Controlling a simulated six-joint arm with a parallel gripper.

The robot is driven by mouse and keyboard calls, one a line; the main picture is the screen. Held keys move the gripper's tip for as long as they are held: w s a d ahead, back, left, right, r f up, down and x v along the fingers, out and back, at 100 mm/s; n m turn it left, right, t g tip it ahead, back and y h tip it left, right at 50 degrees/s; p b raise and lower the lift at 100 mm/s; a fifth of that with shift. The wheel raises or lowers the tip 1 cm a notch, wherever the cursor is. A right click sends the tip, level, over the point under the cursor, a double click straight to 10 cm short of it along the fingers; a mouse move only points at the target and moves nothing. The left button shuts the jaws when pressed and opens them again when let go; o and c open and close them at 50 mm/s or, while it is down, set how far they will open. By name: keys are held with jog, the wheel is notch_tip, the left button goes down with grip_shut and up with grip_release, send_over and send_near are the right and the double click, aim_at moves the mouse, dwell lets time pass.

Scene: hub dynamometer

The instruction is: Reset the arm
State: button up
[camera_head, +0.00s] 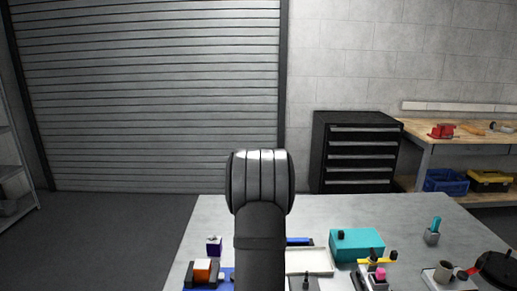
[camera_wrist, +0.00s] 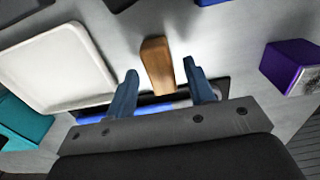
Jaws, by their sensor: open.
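My gripper (camera_wrist: 166,88) shows in the wrist view with its two blue fingers spread apart. A brown wooden block (camera_wrist: 158,66) shows between and beyond the fingers; they do not appear to touch it. A dark holder with a blue and white strip (camera_wrist: 150,107) lies behind the fingers, partly hidden by them. In the head view my arm stands upright in front of the table and hides its middle; the gripper itself does not show there.
The grey table (camera_head: 335,209) carries a white tray (camera_head: 308,261), a teal box (camera_head: 357,243), a purple block (camera_head: 214,245), an orange block (camera_head: 203,270) and a teal-handled tool (camera_head: 434,230). A black drawer cabinet (camera_head: 355,152) and a wooden bench (camera_head: 460,140) stand behind. The table's back strip is clear.

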jog(key=shift+f, duration=1.3)
